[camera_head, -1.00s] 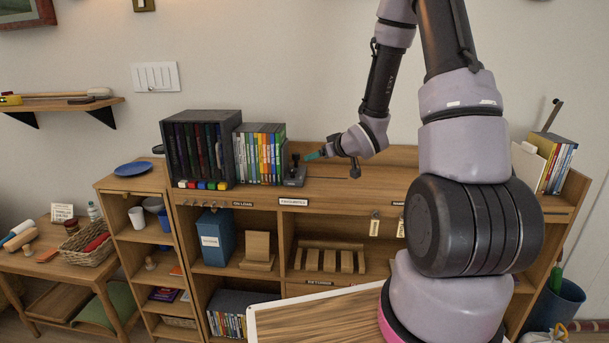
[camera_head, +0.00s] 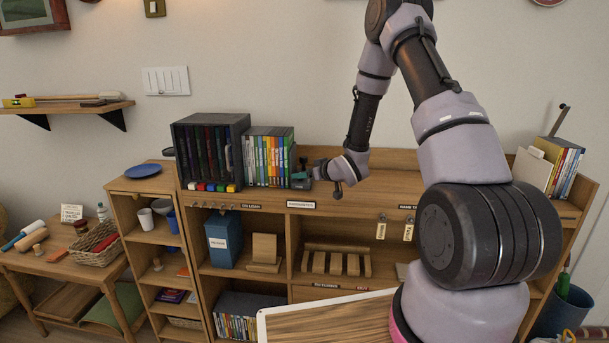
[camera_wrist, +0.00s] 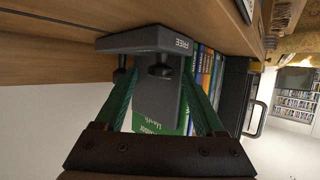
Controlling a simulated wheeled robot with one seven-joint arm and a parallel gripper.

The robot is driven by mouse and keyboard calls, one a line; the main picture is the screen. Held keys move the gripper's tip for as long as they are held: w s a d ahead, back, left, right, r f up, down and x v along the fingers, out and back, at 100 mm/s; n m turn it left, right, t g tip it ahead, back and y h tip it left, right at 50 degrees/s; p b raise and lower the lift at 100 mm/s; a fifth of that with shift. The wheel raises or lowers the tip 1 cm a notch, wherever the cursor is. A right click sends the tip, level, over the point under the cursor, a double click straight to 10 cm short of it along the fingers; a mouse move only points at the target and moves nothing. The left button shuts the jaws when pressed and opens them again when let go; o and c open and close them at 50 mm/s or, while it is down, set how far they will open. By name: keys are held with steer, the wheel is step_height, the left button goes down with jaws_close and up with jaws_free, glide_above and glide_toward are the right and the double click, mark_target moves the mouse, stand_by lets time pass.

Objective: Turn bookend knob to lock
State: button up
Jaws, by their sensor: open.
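The dark grey bookend (camera_head: 301,182) stands at the right end of a row of DVD cases (camera_head: 268,160) on top of the shelf unit. The small black knob (camera_wrist: 160,71) sits beside that foot. My gripper (camera_wrist: 160,80) is open, its two green fingers on either side of the bookend's plate, with tips near the knob. I cannot tell whether they touch it. In the head view my gripper (camera_head: 307,173) is small and close at the bookend's right.
A black case of dark DVDs (camera_head: 211,150) stands left of the row. The shelf top (camera_head: 395,186) to the right of my gripper is largely clear.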

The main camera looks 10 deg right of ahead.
steer(key=shift+w+a+f, duration=0.1)
steer(key=shift+w, duration=0.15)
jaws_close()
